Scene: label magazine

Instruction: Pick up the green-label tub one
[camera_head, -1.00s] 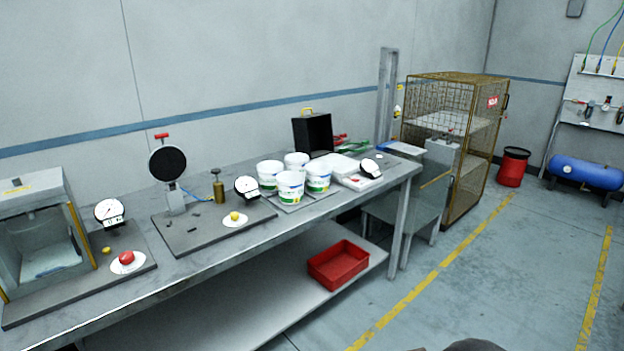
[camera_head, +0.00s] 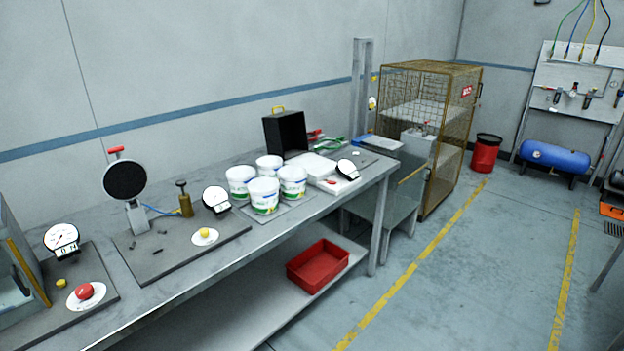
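Several white tubs with coloured labels stand upright in a cluster on a grey plate on the workbench (camera_head: 335,205). The front tub (camera_head: 263,196) shows a label with blue and green. The right tub (camera_head: 292,182), the left tub (camera_head: 240,181) and the back tub (camera_head: 268,167) look much alike. The labels are too small to tell which one is the green-label tub. The back tub's label is mostly hidden by the others. My gripper is not in view.
Left of the tubs are a dial gauge (camera_head: 215,199) and a round black device (camera_head: 125,181) on a board. A white box (camera_head: 312,167) and a black case (camera_head: 285,134) stand right and behind. A red bin (camera_head: 318,266) sits on the lower shelf.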

